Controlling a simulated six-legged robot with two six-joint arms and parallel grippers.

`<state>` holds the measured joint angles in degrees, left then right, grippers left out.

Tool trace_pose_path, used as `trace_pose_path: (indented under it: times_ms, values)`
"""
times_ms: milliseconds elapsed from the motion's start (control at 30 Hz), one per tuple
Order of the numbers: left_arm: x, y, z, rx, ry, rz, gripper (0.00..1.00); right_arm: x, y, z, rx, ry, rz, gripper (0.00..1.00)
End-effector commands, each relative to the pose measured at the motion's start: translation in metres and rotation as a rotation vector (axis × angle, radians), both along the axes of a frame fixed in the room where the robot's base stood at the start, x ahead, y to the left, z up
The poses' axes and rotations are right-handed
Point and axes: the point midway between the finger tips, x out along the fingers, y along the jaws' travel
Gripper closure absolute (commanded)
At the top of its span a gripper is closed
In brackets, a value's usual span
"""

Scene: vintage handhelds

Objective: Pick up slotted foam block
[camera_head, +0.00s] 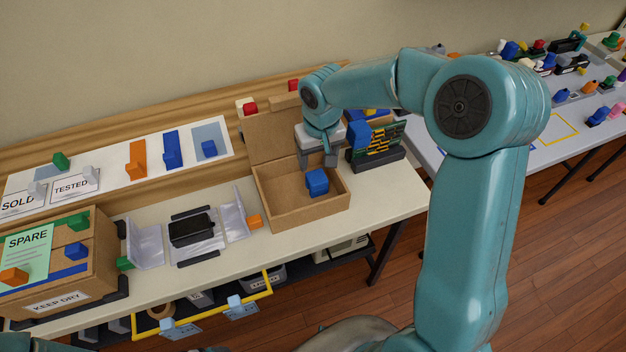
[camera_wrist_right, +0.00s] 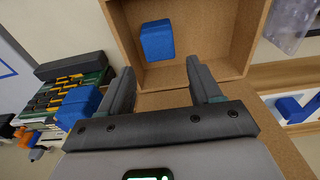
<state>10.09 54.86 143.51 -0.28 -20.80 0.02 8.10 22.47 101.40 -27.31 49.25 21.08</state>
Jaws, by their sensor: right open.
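A dark block (camera_head: 378,160) with green and yellow boards standing in it, likely the slotted foam block, sits on the table right of the open cardboard box (camera_head: 300,216). In the right wrist view the dark block (camera_wrist_right: 72,66) and its boards lie left of my fingers. My right gripper (camera_head: 318,164) is open and empty, above the back part of the box, left of the dark block. Its two fingers (camera_wrist_right: 160,80) show apart in the wrist view. A blue block (camera_head: 316,181) lies inside the box, and it also shows in the wrist view (camera_wrist_right: 157,40). My left gripper is out of view.
A blue piece (camera_head: 357,134) is at the left end of the boards. Left of the box, a black handheld (camera_head: 191,229) lies on clear wrap. A closed carton (camera_head: 60,270) stands at far left. A second table (camera_head: 550,152) with small items is at right.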

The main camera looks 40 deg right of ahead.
Motion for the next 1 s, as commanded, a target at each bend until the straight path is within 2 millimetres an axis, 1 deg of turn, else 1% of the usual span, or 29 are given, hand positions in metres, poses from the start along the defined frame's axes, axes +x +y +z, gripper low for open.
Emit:
trace_pose_path:
  times_ms: [33,100,200,433,600,700,800,967,1000]
  values:
    - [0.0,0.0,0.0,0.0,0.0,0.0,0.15,0.0,0.0,-0.013,0.001,0.006,0.0,0.36]
    - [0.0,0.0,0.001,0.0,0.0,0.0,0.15,0.001,-0.001,-0.027,0.001,0.005,-0.001,0.36]
    - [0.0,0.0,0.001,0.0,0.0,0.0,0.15,0.004,0.0,-0.042,0.001,0.003,0.001,0.36]
    - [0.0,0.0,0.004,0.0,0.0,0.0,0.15,0.008,0.0,-0.061,0.001,0.002,0.001,0.36]
    - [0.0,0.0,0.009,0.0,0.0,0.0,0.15,0.012,-0.001,-0.089,0.002,0.004,0.002,0.36]
    - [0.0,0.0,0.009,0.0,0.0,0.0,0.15,0.014,-0.001,-0.101,0.001,0.002,0.0,0.36]
    - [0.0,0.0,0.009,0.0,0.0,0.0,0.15,0.015,-0.001,-0.105,0.001,0.0,0.001,0.36]
    - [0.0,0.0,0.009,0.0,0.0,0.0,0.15,0.015,-0.001,-0.105,0.001,-0.001,0.001,0.36]
    - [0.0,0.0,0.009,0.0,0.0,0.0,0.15,0.015,-0.001,-0.104,0.001,-0.001,0.001,0.43]
